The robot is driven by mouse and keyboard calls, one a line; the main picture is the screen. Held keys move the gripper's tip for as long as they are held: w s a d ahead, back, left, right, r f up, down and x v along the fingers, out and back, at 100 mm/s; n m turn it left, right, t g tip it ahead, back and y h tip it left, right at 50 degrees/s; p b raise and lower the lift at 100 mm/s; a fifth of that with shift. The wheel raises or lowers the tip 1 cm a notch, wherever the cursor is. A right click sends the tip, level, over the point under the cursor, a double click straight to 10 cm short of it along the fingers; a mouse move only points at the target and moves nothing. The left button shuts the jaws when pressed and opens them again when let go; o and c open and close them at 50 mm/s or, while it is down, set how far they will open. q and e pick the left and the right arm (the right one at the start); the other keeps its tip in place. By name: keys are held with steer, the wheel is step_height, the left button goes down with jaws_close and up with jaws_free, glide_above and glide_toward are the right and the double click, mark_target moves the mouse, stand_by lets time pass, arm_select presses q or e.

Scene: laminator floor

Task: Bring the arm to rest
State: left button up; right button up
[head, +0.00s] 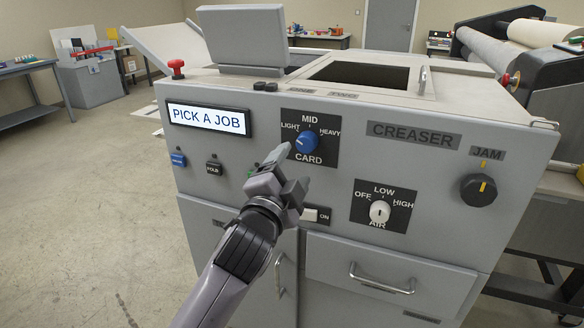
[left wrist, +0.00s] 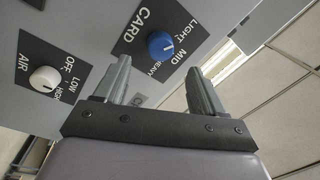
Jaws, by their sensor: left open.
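My left gripper (head: 285,172) is in front of the creaser's grey front panel (head: 262,158), just below the blue card knob (head: 306,141). Its two fingers are apart with nothing between them; the left wrist view shows the open fingers (left wrist: 157,85) too. The card knob points up toward MID and also shows in the left wrist view (left wrist: 160,44). The gripper and arm hide part of the panel near a white ON switch (head: 317,215). My right gripper is not in view.
A screen reads PICK A JOB (head: 207,118). A black jam knob (head: 478,190) is at the panel's right. A drawer handle (head: 382,280) sticks out below. A red button (head: 177,68) stands at the top left corner. The floor (head: 85,215) at the left is open.

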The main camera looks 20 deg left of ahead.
arm_select(q)
steer(key=shift+f, duration=0.1)
steer(key=s+f+n+g+h, duration=0.1)
steer(key=s+f+n+g, duration=0.2)
steer(key=f, duration=1)
steer(key=s+a+f+n+g+h+p, duration=0.1)
steer(key=s+f+n+g, duration=0.4)
steer(key=s+f, duration=1.6)
steer(key=shift+s+a+f+n+g+h, duration=0.3)
steer(key=shift+s+a+n, duration=0.2)
steer(key=shift+s+n, duration=0.45)
steer(key=shift+w, duration=0.1)
steer(key=c, duration=0.5)
steer(key=shift+a, duration=0.1)
